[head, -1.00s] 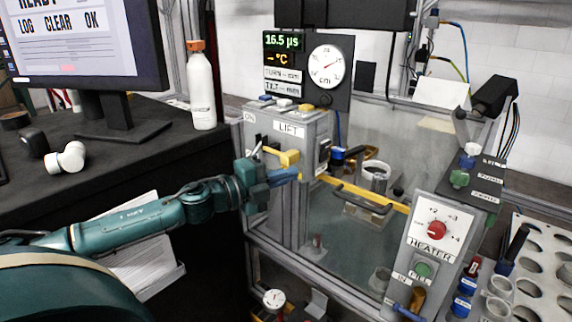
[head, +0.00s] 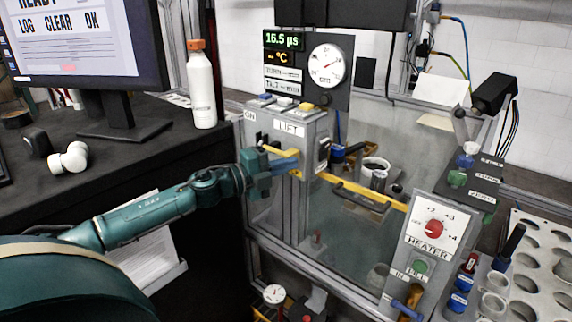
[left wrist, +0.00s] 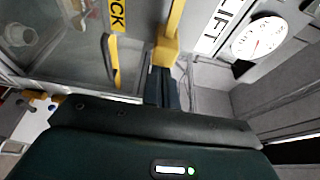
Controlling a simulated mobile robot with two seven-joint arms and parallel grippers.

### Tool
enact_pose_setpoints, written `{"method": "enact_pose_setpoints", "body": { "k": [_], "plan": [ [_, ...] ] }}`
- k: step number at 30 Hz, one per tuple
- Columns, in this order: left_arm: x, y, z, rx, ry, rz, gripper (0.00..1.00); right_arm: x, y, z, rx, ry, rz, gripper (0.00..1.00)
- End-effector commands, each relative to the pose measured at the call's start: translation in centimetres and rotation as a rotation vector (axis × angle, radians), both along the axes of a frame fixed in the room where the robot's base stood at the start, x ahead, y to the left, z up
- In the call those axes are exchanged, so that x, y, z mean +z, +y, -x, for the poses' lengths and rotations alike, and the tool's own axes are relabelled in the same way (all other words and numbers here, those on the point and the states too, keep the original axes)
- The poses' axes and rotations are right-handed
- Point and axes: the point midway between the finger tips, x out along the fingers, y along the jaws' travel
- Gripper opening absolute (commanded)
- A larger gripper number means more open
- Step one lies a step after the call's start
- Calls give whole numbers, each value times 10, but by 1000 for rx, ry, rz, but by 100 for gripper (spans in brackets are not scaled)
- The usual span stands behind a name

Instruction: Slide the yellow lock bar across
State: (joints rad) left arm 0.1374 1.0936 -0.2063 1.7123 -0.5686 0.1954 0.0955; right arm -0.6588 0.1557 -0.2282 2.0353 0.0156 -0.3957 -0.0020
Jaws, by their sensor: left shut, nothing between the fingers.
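The yellow lock bar (head: 287,152) sticks out of the grey box marked LIFT in the head view. My left gripper (head: 292,165) comes in from the left, shut and empty, with its blue fingers right by the bar's near side. In the left wrist view the fingers (left wrist: 161,86) end just under a yellow block of the bar (left wrist: 167,48). They look very close to it or touching; I cannot tell which. A yellow label ending in CK (left wrist: 118,14) shows beside it. My right gripper is not in view.
A long yellow rail with a dark handle (head: 362,196) crosses the clear front panel to the right. The heater panel (head: 430,232) stands at the front right. A dark desk with a white bottle (head: 202,90) and a monitor is at the left.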

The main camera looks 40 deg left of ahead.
Motion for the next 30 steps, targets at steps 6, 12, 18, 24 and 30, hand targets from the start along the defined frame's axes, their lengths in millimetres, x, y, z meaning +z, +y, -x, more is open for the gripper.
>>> {"method": "enact_pose_setpoints", "body": {
  "k": [6,12,18,24,30],
  "plan": [
    [-2,6,-1,2,1,-1,0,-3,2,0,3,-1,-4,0],
    [-4,39,-4,3,1,-4,0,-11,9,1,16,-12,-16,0],
    [0,49,-4,3,0,0,0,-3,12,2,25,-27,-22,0],
    [1,51,-5,8,-1,-1,0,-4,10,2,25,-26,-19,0],
    [3,51,-5,10,-3,-1,0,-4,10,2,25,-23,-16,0]
  ]
}}
